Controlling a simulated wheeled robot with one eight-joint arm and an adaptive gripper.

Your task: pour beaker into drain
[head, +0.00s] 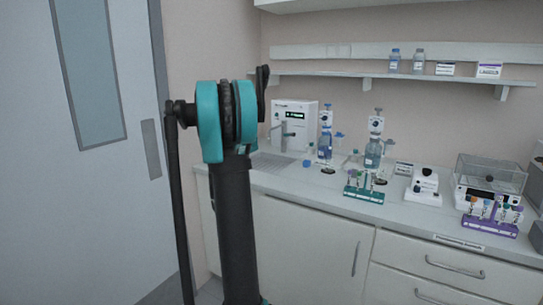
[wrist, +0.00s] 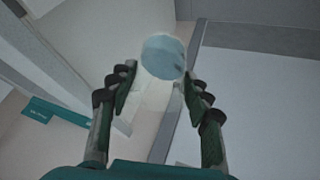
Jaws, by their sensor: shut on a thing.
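In the wrist view my gripper (wrist: 158,88) is shut on a clear beaker (wrist: 164,57). The beaker sits between the two dark fingers, and a round pale-blue surface shows at its far end. Its walls are see-through and hard to make out, so I cannot tell its exact tilt. In the head view my raised arm stands in front of the counter, and neither the gripper nor the beaker can be made out there. A pale grooved drain area (head: 272,165) lies at the left end of the counter, partly hidden behind my arm.
A grey door (head: 85,200) is on the left.

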